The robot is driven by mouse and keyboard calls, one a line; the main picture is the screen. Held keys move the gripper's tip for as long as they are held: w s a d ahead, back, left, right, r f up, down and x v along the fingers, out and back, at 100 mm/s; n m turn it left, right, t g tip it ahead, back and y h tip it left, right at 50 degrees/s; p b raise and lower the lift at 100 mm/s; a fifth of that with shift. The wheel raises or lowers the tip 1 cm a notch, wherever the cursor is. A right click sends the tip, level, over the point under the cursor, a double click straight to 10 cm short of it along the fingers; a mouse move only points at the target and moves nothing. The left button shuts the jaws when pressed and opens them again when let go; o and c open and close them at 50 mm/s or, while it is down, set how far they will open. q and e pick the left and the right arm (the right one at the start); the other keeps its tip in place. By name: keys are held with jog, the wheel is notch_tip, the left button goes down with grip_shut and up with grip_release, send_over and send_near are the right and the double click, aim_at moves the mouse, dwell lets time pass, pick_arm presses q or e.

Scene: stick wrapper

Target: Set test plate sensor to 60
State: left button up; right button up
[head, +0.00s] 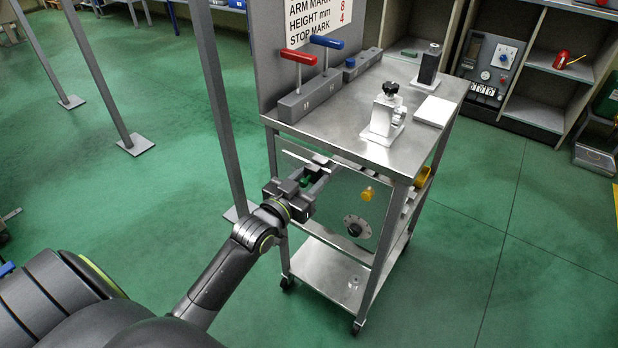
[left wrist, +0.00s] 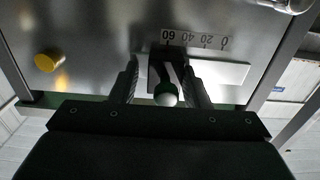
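The sensor slider is a dark block (left wrist: 168,62) with a small pale, green-tinged knob (left wrist: 166,94) on the cart's front panel (head: 345,195). In the left wrist view its scale (left wrist: 197,41) appears upside down, and the block is in line with the 60 mark. My left gripper (head: 314,178) is at the panel, largely hiding the slider in the head view. In the left wrist view its fingers (left wrist: 160,70) stand apart on either side of the slider, with a visible gap on the left. It looks open, not clamped. My right gripper is out of view.
The panel also has a yellow knob (head: 367,194) and a dark round dial (head: 356,226). The cart top (head: 345,125) holds red (head: 298,57) and blue (head: 327,42) T-handles and a white clamp (head: 384,112). A thin post (head: 219,110) stands left of the cart.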

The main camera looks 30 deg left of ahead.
pick_arm(q)
jog(key=shift+s, duration=0.1)
jog(key=shift+s+a, duration=0.1)
jog(key=shift+s, duration=0.15)
jog(key=s+a, duration=0.1)
jog(key=s, duration=1.5)
jog(key=shift+s+a+p, duration=0.15)
jog(key=shift+s+p, duration=0.2)
jog(key=shift+p, duration=0.1)
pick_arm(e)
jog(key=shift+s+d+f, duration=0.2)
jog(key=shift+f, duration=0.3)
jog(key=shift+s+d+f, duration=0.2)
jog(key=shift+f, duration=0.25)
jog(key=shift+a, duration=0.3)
